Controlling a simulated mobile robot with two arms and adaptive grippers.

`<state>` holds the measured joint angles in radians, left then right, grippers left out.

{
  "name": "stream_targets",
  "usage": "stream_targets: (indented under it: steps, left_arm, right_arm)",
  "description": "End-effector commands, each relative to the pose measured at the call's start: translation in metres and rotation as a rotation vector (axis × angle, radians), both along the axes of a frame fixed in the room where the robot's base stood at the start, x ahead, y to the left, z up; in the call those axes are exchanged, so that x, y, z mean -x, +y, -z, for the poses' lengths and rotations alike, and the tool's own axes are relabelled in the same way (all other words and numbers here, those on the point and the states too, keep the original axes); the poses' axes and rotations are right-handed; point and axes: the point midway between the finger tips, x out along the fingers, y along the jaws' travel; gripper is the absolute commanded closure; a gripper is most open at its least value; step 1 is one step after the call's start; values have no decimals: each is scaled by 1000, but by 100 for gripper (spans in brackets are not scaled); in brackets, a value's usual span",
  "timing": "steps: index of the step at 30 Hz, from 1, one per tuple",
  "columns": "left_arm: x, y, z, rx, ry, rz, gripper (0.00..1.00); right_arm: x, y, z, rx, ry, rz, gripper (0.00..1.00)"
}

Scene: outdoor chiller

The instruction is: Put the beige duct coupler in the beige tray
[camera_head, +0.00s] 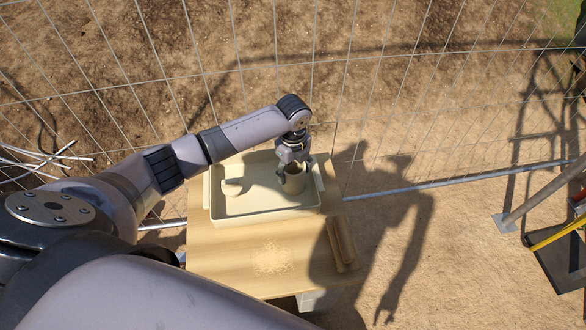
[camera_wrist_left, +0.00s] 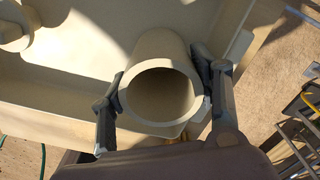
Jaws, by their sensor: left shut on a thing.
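The beige duct coupler (camera_head: 292,181) is a short hollow tube. My left gripper (camera_head: 294,167) is shut on it, over the right part of the beige tray (camera_head: 262,213). In the left wrist view the coupler (camera_wrist_left: 158,85) sits between the two fingers of my left gripper (camera_wrist_left: 163,98), its open end facing the camera. The tray's floor and wall (camera_wrist_left: 62,100) show behind and beside it. I cannot tell whether the coupler touches the tray floor. My right gripper is not in view.
Another small beige piece (camera_head: 232,187) lies in the left part of the tray. The tray stands on a wooden table (camera_head: 215,262) with a pile of sawdust-like grains (camera_head: 272,258) and a wooden strip (camera_head: 341,243) at its right. A wire fence (camera_head: 400,90) runs behind.

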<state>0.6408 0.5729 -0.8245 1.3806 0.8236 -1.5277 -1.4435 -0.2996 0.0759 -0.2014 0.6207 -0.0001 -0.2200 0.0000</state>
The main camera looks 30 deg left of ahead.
Motion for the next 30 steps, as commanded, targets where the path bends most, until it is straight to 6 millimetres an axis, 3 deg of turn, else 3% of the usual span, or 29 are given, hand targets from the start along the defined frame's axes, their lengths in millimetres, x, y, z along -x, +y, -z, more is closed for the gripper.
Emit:
stream_targets:
  steps: [2, 3, 11, 21, 26, 30]
  left_arm:
    - [0, 0, 3, 0, 0, 0, 100]
    - [0, 0, 3, 0, 0, 1, 40]
    - [0, 0, 2, 0, 1, 0, 23]
    - [0, 0, 0, 0, 0, 0, 23]
    - [-1, 0, -17, 2, -2, 0, 23]
    - [-1, 0, -47, 1, -4, 1, 23]
  right_arm:
    - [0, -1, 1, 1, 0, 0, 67]
    - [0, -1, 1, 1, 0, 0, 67]
    - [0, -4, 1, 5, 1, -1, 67]
    - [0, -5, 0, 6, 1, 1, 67]
    - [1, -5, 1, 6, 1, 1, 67]
    - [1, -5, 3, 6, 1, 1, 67]
